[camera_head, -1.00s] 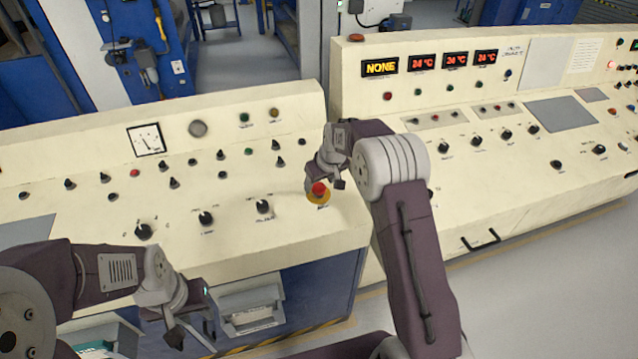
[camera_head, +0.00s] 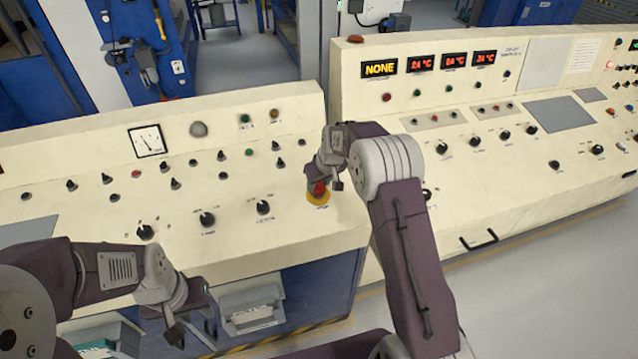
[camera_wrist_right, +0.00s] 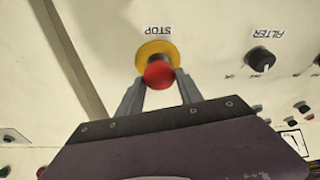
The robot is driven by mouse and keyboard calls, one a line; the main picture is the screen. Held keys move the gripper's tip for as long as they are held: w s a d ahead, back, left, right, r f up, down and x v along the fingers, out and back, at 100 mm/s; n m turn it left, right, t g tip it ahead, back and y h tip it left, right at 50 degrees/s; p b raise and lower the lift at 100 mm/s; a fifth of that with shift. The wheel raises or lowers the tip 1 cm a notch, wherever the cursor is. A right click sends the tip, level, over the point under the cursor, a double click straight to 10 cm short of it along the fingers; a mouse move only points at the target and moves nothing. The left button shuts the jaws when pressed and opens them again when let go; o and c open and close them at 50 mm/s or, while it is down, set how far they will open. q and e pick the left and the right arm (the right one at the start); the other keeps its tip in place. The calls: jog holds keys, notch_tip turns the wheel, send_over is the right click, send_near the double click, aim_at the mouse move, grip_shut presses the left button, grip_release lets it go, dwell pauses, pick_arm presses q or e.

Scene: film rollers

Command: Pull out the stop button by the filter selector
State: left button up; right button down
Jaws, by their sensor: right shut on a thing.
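The stop button is a red mushroom head (camera_wrist_right: 159,74) on a round yellow base, under a STOP label in the right wrist view. It also shows in the head view (camera_head: 319,189), partly covered by my right gripper. My right gripper (camera_wrist_right: 159,82) is shut on the red head, one finger on each side. The filter selector (camera_wrist_right: 261,58) is a black knob with a white FILTER label beside the button; it is the dark knob left of the button in the head view (camera_head: 263,207). My left gripper (camera_head: 192,342) hangs low in front of the panel, away from the button; its fingers are unclear.
The cream sloping console (camera_head: 80,220) carries several knobs and buttons and a dial meter (camera_head: 147,141). A second console (camera_head: 470,190) with red displays stands at the right, beyond a seam. Trays (camera_head: 252,305) sit below the front edge.

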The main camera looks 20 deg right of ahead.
jog(key=shift+w+r, duration=0.1)
jog(key=shift+r, duration=0.05)
jog(key=c, duration=1)
grip_release()
jog(key=shift+r, duration=0.1)
jog(key=shift+o, duration=1)
jog(key=shift+s, duration=0.2)
jog(key=shift+d+r, duration=0.1)
jog(key=shift+r, duration=0.2)
jog(key=b+v, duration=0.1)
jog(key=v, duration=0.7)
jog(key=shift+s+r, duration=0.2)
